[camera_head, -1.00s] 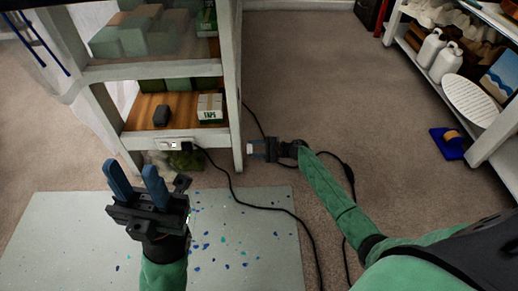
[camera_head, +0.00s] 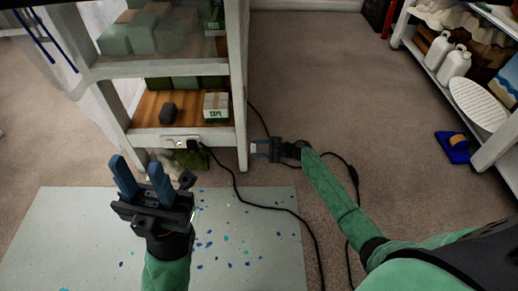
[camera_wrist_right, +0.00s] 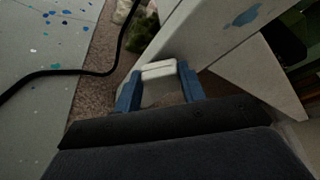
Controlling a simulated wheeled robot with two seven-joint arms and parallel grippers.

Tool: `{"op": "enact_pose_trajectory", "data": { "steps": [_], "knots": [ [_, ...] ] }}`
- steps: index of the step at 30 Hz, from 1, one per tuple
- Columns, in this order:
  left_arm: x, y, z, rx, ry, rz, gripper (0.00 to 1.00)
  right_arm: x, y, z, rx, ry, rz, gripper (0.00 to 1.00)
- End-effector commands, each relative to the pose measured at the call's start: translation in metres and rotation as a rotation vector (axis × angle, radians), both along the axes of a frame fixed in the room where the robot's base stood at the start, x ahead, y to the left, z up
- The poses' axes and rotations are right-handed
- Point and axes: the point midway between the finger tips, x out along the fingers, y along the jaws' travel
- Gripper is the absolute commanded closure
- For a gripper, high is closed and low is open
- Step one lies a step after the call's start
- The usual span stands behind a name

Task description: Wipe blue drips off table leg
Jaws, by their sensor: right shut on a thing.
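The white table leg (camera_head: 241,120) stands at the workbench's right front corner. In the right wrist view it runs diagonally as a pale post (camera_wrist_right: 190,35), with a blue drip (camera_wrist_right: 246,15) on its face. My right gripper (camera_head: 259,148) is low beside the leg, on its right in the head view. It is shut on a small white block (camera_wrist_right: 158,70), held between its blue fingers. The block is close to the leg; I cannot tell whether they touch. My left gripper (camera_head: 141,172) is open and empty, fingers up, in front of the bench and above the mat.
A pale mat (camera_head: 60,230) with blue and teal spots covers the floor at front left. A black cable (camera_head: 237,180) runs from a power strip (camera_head: 180,142) across it. A white shelf (camera_head: 495,150) stands at right.

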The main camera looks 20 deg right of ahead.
Motion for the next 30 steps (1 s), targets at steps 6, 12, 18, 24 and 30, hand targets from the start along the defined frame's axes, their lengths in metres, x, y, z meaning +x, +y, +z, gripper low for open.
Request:
{"op": "enact_pose_trajectory", "data": {
  "steps": [6, 12, 18, 24, 30],
  "knots": [
    [0.0, 0.0, 0.001, 0.0, 0.0, 0.0, 0.64, 0.001, 0.004, 0.0, 0.0, 0.0, 0.0, 0.78],
    [0.0, 0.0, 0.001, 0.0, 0.0, 0.0, 0.64, 0.002, 0.007, 0.0, 0.0, 0.0, 0.0, 0.78],
    [0.0, 0.0, 0.002, 0.0, 0.0, 0.0, 0.64, 0.003, 0.01, 0.0, 0.0, 0.0, 0.0, 0.78],
    [0.0, 0.0, 0.002, 0.0, 0.0, -0.001, 0.64, 0.004, 0.013, 0.0, 0.0, 0.0, 0.0, 0.78],
    [0.0, 0.0, 0.003, 0.001, 0.0, -0.001, 0.64, 0.005, 0.016, 0.0, 0.0, 0.0, 0.0, 0.78]
  ]
}}
